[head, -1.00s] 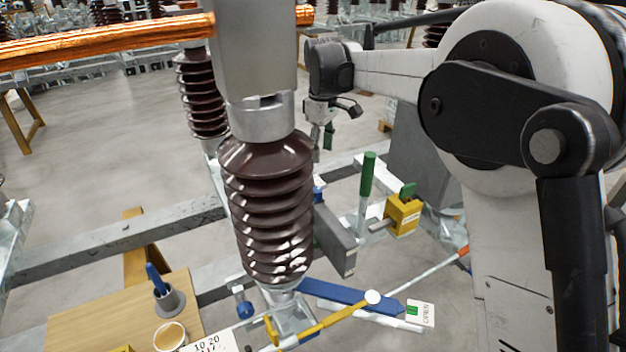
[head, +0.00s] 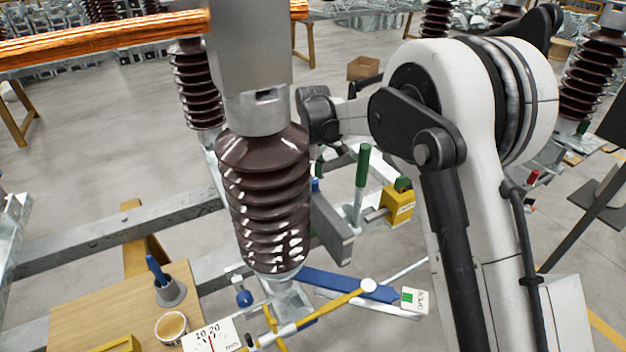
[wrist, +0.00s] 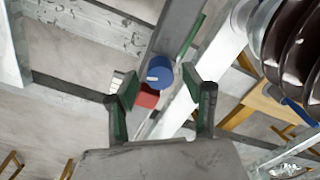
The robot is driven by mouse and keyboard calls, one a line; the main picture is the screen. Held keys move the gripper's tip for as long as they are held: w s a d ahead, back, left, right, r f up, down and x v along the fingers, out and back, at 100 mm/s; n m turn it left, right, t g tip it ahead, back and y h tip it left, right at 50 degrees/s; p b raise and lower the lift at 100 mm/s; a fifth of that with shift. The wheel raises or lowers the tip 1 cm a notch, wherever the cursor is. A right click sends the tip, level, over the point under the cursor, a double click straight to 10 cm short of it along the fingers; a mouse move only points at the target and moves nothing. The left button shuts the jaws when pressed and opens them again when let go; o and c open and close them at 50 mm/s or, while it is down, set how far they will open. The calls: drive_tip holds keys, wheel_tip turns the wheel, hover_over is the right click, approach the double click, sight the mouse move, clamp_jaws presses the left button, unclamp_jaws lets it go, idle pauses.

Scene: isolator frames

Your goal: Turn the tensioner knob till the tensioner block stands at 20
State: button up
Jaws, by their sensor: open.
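In the wrist view, my gripper (wrist: 160,76) is open, with its two green-padded fingers apart. In the head view, my gripper is mostly hidden behind the brown ribbed insulator. A white scale card (head: 212,338) marked 10 and 20, with a red pointer, lies at the bottom. I cannot make out the tensioner block or its reading.
The brown insulator (head: 262,200) stands close beside my wrist. A green upright handle (head: 362,166), a yellow block (head: 397,206) and a blue bar (head: 345,286) are nearby. A wooden board (head: 75,315) holds a cup (head: 172,327). Grey steel beams cross the frame.

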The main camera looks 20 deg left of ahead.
drive_tip(key=shift+f, duration=0.65)
clamp_jaws()
drive_tip(key=shift+m+b, duration=0.3)
drive_tip(key=shift+b, duration=0.05)
